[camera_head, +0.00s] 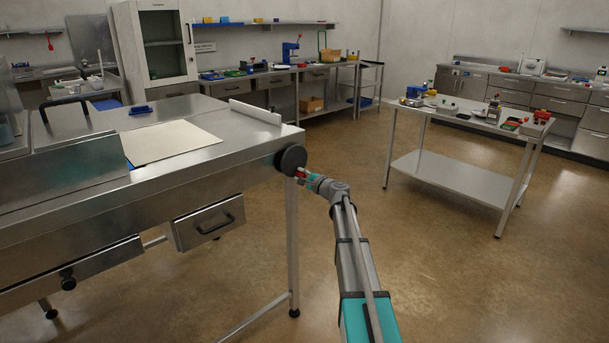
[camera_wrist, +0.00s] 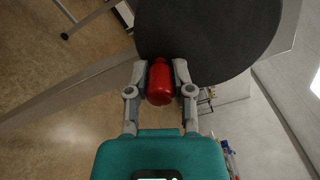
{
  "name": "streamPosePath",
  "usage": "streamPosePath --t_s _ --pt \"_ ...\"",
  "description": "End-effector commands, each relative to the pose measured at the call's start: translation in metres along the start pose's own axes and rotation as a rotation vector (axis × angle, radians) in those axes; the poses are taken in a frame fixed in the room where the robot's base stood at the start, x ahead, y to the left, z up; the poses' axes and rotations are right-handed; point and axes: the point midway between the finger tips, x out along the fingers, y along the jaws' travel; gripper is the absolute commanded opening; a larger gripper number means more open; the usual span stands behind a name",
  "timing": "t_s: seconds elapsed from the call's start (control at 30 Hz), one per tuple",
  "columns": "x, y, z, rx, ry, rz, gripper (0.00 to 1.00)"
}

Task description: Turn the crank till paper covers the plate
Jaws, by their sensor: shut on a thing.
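The crank is a dark round disc (camera_head: 291,159) on the right end of the steel table, with a red handle (camera_wrist: 160,82) standing out near its rim. My gripper (camera_head: 302,174) is at the lower right of the disc. In the wrist view my gripper (camera_wrist: 160,80) has one finger on each side of the red handle and is shut on it. The dark disc (camera_wrist: 205,40) fills the top of that view. A cream sheet of paper (camera_head: 168,142) lies flat on the steel tabletop. I cannot make out the plate apart from the paper and steel.
A raised pale bar (camera_head: 255,112) stands along the right end of the tabletop, and a steel panel (camera_head: 65,168) stands at its left. A drawer (camera_head: 207,222) hangs below. A steel side table (camera_head: 465,118) with small items is at right. The floor between is clear.

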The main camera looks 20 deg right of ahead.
Motion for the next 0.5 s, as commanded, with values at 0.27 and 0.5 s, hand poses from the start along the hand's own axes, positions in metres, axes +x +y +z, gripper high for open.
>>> streamPosePath --t_s 0.27,0.5 --pt "-0.001 0.004 0.013 0.262 0.000 0.001 0.00" --pt "0.000 0.004 0.022 0.458 0.001 0.001 0.00"
